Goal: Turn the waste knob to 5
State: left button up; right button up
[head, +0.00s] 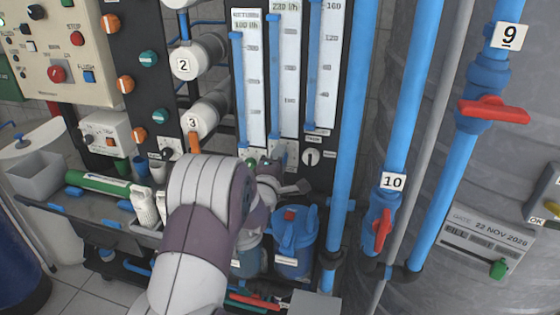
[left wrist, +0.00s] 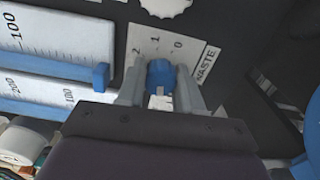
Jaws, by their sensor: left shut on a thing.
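The waste knob (left wrist: 160,74) is blue and sits on a white plate (left wrist: 150,42) marked WASTE, with the digits 0, 1 and 2 showing. In the left wrist view my left gripper (left wrist: 160,88) has one grey finger on each side of the knob and is shut on it. The rest of the dial is hidden by the gripper, so the knob's setting cannot be read. In the head view my left gripper (head: 277,183) is at the panel below the flow meters, and my arm and hand hide the waste knob. My right gripper is not in view.
Flow meter tubes (head: 288,75) stand above my gripper. A blue filter housing (head: 294,242) stands just below. Blue pipes with red-handled valves (head: 493,110) run on the right. A grey tray (head: 85,215) with bottles lies left.

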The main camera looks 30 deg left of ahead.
pick_arm(q)
jog(key=shift+n, duration=0.9)
jog(key=o, duration=1)
jog(key=shift+o, duration=0.2)
jog(key=v, duration=1.2)
jog(key=shift+s, duration=0.4)
jog(key=shift+d, duration=0.1)
